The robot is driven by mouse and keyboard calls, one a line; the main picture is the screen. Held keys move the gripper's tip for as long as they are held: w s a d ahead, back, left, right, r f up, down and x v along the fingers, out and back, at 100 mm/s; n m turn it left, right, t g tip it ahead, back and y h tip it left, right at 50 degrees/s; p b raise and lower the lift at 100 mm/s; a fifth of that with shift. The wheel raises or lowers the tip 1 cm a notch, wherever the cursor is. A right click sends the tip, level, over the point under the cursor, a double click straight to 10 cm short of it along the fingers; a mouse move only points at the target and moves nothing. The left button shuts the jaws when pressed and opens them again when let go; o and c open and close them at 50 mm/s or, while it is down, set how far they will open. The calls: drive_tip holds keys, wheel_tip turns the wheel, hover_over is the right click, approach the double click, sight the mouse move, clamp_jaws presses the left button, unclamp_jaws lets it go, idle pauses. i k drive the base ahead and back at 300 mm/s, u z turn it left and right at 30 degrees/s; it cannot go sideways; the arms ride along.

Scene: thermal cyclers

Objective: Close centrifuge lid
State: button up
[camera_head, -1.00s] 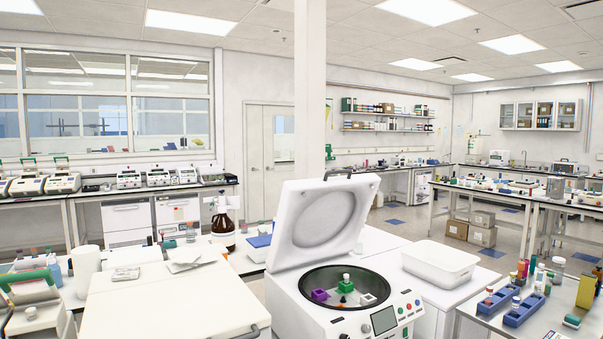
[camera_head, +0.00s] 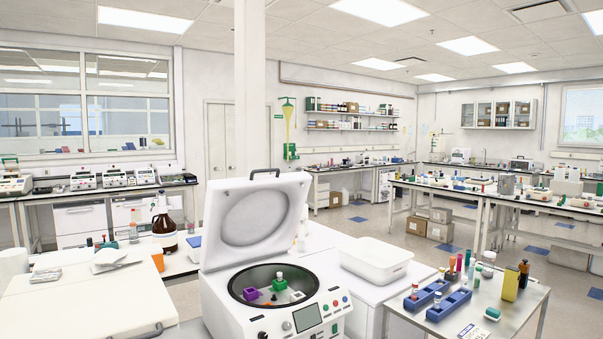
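The white centrifuge (camera_head: 275,310) stands in the lower middle of the head view, with a small screen and buttons on its front. Its lid (camera_head: 256,221) is open, tilted up and back from the bowl, with a dark handle on its top edge. Inside the dark bowl (camera_head: 243,281) sit a purple holder (camera_head: 250,293), a green holder with a white-capped tube (camera_head: 279,283), and a pale holder (camera_head: 297,296). My gripper and arm are not in view.
A white bin (camera_head: 377,262) stands on the surface right of the centrifuge. A metal table (camera_head: 470,315) at lower right bears blue racks, bottles and tubes. A white bench surface (camera_head: 80,305) lies left, with a brown bottle (camera_head: 164,224) behind. Open floor shows further back.

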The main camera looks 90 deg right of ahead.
sight(251, 217)
drive_tip(key=k, duration=1.15)
drive_tip(key=z, duration=1.7)
drive_tip(key=i, duration=1.05)
